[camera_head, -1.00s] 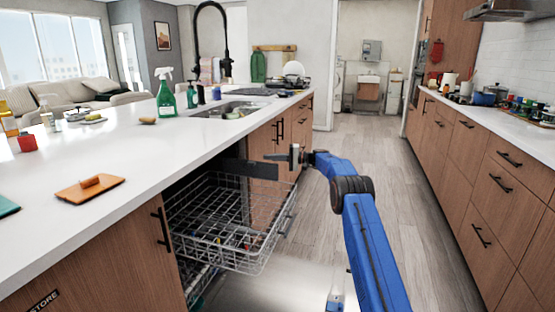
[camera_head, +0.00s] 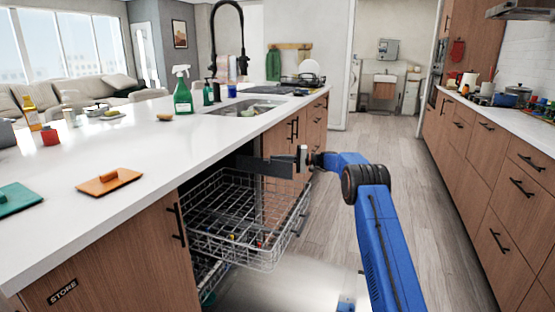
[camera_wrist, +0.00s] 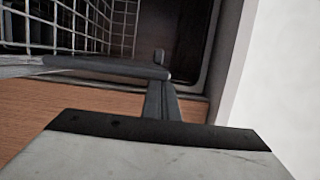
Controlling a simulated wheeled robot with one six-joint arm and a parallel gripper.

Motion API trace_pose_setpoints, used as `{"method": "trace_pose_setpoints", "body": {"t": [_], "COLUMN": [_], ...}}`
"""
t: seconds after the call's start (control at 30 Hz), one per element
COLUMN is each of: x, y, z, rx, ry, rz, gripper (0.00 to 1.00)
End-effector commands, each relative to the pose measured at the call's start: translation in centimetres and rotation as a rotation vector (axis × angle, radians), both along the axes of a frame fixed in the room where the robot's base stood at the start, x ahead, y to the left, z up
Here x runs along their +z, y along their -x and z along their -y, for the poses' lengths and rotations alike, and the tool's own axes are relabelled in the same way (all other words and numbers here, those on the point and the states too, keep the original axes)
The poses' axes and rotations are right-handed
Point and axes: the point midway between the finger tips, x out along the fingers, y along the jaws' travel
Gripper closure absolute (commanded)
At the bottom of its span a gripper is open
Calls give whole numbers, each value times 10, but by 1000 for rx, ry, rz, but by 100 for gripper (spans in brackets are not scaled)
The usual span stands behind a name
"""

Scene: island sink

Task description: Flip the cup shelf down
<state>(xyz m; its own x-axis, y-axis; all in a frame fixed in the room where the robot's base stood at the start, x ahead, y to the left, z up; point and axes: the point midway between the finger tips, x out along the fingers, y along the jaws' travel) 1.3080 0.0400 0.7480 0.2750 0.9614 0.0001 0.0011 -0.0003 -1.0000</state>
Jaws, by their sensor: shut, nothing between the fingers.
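The wire dishwasher rack (camera_head: 235,235) is pulled out from the island front. A dark flat panel (camera_head: 262,169), seemingly the cup shelf, stands upright at the rack's far side. My gripper (camera_head: 284,160) is at the panel's right end, level with its upper part; I cannot tell if they touch. In the wrist view my gripper's dark fingers (camera_wrist: 160,95) are together and hold nothing. A dark grey bar (camera_wrist: 105,70) crosses there near the fingertips; I cannot tell if it is the shelf. Rack wires show at its upper left.
The white island counter (camera_head: 130,150) runs along the left, with an orange tray (camera_head: 110,181), a teal board (camera_head: 15,199) and a green spray bottle (camera_head: 183,95) on it. Right-hand cabinets (camera_head: 490,180) leave a clear floor aisle. The lowered dishwasher door (camera_head: 290,285) lies below the rack.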

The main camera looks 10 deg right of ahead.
Motion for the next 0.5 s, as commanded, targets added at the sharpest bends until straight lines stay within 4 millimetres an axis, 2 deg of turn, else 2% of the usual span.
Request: {"method": "trace_pose_setpoints", "body": {"t": [0.5], "x": [2], "y": [4], "z": [-2], "rx": [1], "ry": [22], "rz": [36], "gripper": [100]}}
